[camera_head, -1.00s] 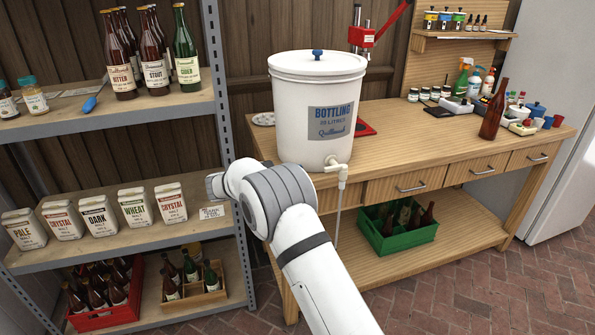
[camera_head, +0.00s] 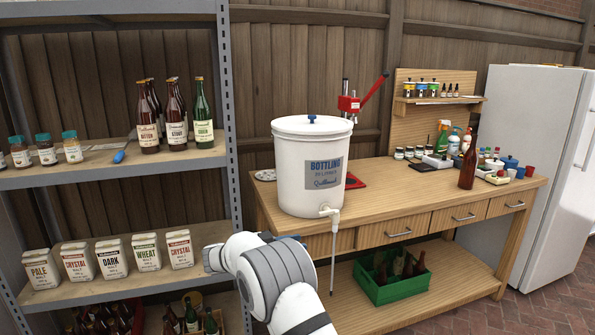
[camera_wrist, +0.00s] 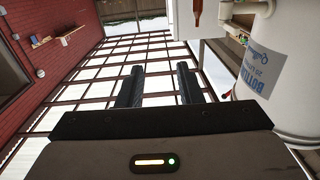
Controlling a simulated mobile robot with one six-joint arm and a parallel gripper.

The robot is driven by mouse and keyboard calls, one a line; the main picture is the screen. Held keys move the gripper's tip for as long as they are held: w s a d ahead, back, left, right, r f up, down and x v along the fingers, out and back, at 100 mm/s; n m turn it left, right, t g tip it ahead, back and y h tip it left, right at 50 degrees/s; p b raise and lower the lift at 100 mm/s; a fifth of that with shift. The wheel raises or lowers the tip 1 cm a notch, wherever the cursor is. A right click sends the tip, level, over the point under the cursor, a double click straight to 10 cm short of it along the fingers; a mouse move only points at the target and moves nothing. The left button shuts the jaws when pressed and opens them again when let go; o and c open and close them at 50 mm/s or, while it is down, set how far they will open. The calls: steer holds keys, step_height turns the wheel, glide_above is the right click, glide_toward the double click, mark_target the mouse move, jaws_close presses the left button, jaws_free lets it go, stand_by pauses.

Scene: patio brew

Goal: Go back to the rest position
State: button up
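My gripper (camera_wrist: 160,86) shows in the wrist view with its two dark fingers apart and nothing between them. Behind the fingers are an overhead grid of beams and bright panels. In the head view my white and grey arm rises from the bottom edge, in front of the shelf and the bench; the gripper's fingers cannot be made out there. The white bottling bucket (camera_head: 309,180) stands on the bench to the right of my arm. The bucket also shows at the right of the wrist view (camera_wrist: 290,95).
The metal shelf (camera_head: 100,178) with bottles and malt bags (camera_head: 110,262) is at the left, close to my arm. The wooden bench (camera_head: 400,200) holds a red capper (camera_head: 349,104) and a brown bottle (camera_head: 468,160). A green crate (camera_head: 392,287) sits below. A white fridge (camera_head: 530,150) stands at right.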

steer(key=w+d+r+n+t+y+p, duration=0.1)
steer(key=w+d+r+n+t+y, duration=0.1)
steer(key=w+r+t+y, duration=0.3)
steer(key=w+d+r+n+t+y+p, duration=0.1)
steer(key=w+d+r+n+t, duration=0.1)
steer(key=r, duration=0.5)
steer(key=s+r+n+t+y+p, duration=0.25)
steer(key=s+r+n+y, duration=0.3)
steer(key=r+y, duration=0.3)
steer(key=s+d+f+n+g+p, duration=0.1)
steer(key=s+d+f+g, duration=0.3)
steer(key=s, duration=0.9)
steer(key=s+d+f+n+g+y+p, duration=0.1)
steer(key=s+d+f+g, duration=0.3)
steer(key=s, duration=0.9)
steer(key=s+d+f+n+g+y+p, duration=0.1)
steer(key=s+d+f+n+g, duration=0.1)
steer(key=s, duration=1.2)
steer(key=d+f+g, duration=0.1)
steer(key=d+g, duration=0.1)
steer(key=g, duration=0.1)
steer(key=shift+f+n, duration=0.35)
steer(key=shift+f, duration=0.05)
steer(key=shift+y, duration=0.25)
